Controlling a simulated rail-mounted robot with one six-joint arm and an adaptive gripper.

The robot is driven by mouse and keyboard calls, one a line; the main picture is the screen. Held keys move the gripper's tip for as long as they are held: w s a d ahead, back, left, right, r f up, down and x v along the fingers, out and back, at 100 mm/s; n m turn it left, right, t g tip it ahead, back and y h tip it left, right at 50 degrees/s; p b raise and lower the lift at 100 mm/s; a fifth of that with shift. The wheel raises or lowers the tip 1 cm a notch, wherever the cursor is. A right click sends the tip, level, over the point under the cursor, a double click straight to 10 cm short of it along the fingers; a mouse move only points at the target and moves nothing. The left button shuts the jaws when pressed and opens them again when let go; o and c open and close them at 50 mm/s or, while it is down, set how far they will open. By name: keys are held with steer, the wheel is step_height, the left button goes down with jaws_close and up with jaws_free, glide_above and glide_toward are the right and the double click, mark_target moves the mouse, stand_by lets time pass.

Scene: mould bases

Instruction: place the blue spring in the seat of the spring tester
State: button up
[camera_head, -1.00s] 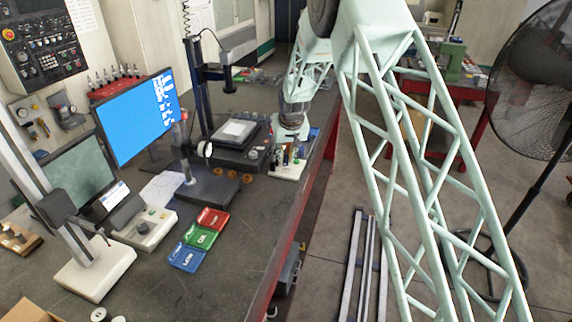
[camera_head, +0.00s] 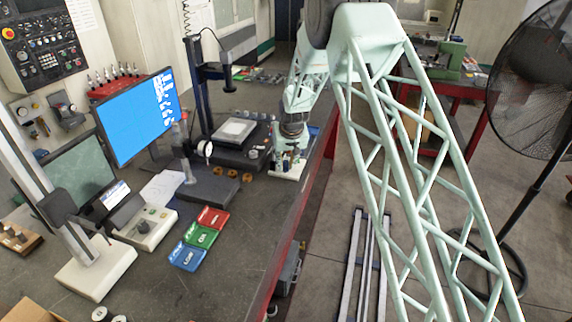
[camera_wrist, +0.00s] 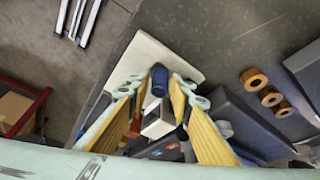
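A blue cylinder (camera_wrist: 158,80), which looks like the blue spring, is between my fingers in the wrist view, above or on a pale plate (camera_wrist: 150,52). My gripper (camera_wrist: 160,88) has yellow fingers with pale tips, apart on either side of the blue cylinder. Gaps show on both sides, so it is open. In the head view my gripper is low over the pale plate (camera_head: 284,174) at the bench's right edge; its fingers are hard to make out there. I cannot tell for sure which device is the spring tester or see its seat.
A grey block with a pale face (camera_wrist: 157,122) is close by the blue cylinder. Several brass rings (camera_wrist: 270,96) lie beside a dark base. Red, green and blue trays (camera_head: 201,238) lie on the bench (camera_head: 235,270). A column stand (camera_head: 95,270) is at front left.

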steer(key=shift+r, duration=0.25)
steer(key=v, duration=1.1)
steer(key=shift+s+r+b, duration=0.25)
steer(key=shift+r+b, duration=0.1)
stand_by(0.4)
steer(key=shift+d, duration=0.1)
stand_by(0.7)
